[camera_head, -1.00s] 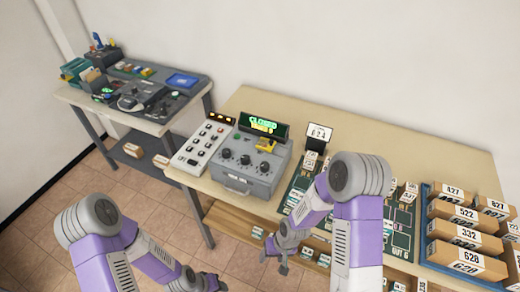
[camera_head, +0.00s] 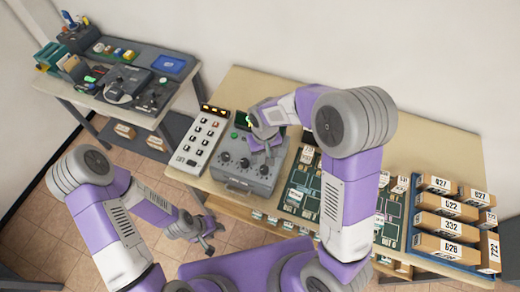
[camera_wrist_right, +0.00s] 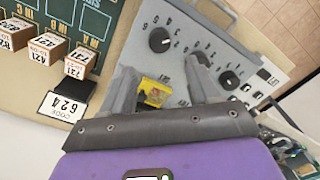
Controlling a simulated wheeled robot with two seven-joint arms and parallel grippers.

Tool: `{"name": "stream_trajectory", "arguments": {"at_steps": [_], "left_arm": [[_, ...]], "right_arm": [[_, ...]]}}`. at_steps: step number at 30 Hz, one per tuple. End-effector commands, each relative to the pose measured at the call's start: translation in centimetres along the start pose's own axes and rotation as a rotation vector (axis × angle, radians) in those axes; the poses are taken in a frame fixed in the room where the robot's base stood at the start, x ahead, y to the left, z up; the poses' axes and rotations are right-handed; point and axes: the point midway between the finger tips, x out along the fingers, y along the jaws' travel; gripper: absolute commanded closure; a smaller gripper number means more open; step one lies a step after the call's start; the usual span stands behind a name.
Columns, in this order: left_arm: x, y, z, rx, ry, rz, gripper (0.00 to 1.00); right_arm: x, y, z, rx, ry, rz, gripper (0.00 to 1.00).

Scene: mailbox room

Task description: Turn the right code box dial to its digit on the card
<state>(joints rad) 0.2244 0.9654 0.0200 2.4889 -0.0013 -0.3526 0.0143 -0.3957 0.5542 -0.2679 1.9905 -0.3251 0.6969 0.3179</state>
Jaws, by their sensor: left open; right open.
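The grey code box (camera_head: 238,178) stands on the long table with three black dials on its face. Its right dial (camera_head: 264,169) shows in the head view and, turned round, in the right wrist view (camera_wrist_right: 159,40). The white card (camera_wrist_right: 63,107) reads CODE 624 in the wrist view; my right arm hides it in the head view. My right gripper (camera_head: 265,147) is open above the back right of the box, its fingers (camera_wrist_right: 162,70) either side of a yellow part (camera_wrist_right: 155,92), apart from the right dial. My left gripper (camera_head: 208,238) is open, low in front of the table.
A white keypad panel (camera_head: 201,138) stands left of the box. A green sorting board (camera_head: 300,190) with small labelled blocks lies to its right, then a blue tray (camera_head: 412,238) of numbered cartons. A second table (camera_head: 130,92) with equipment stands at the left.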

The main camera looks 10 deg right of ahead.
Motion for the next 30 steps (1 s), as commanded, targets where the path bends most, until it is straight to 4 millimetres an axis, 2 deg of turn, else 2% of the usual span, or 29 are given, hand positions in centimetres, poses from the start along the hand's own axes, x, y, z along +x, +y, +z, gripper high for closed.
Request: {"name": "stream_trajectory", "arguments": {"at_steps": [13,18,25,30], "left_arm": [[0.0,-0.1,0.1,-0.001,-0.001,0.0,0.57],[0.0,0.0,0.1,-0.001,-0.001,0.0,0.57],[0.0,0.0,0.1,-0.001,-0.001,0.0,0.57],[0.0,0.0,0.1,0.0,-0.001,0.0,0.57]], "right_arm": [[6.3,0.0,0.1,-0.002,-0.004,0.001,0.39],[7.2,0.0,0.1,-0.001,-0.001,0.0,0.39],[7.3,0.0,0.0,-0.001,0.0,-0.001,0.39],[7.3,0.0,0.0,-0.001,0.0,-0.001,0.64]]}}
